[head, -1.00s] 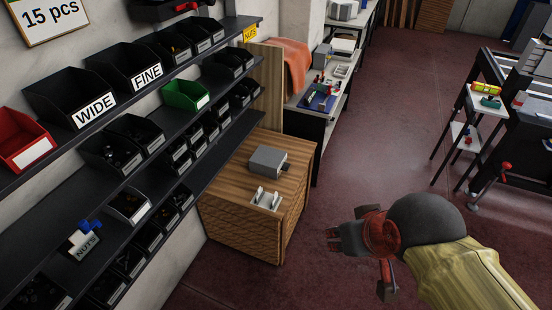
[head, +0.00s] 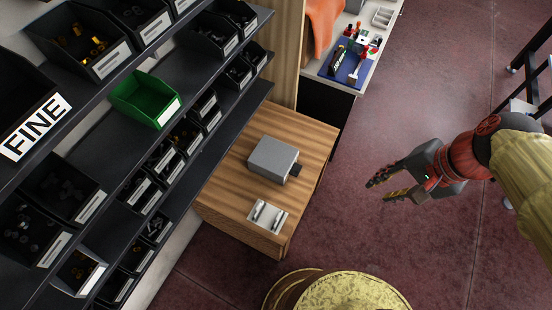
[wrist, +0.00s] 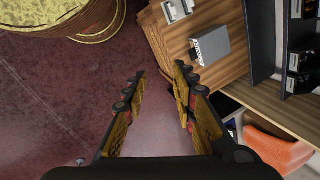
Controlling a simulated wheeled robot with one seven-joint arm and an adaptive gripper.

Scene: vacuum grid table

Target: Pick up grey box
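The grey box (head: 273,159) sits on a wooden cabinet (head: 310,133), toward its back half, with a small dark part on its right side. In the wrist view the grey box (wrist: 211,46) lies at the upper right, beyond the right finger. My gripper (head: 380,190) is to the right of the cabinet, over the floor, apart from the box. In the wrist view my gripper (wrist: 160,82) is open, with nothing between its fingers.
A small light metal object (head: 267,216) is on the cabinet in front of the box. Shelves with black bins and a green bin (head: 145,98) stand close on the left. A workbench with a blue mat (head: 350,65) is behind. The floor (head: 420,100) around my gripper is clear.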

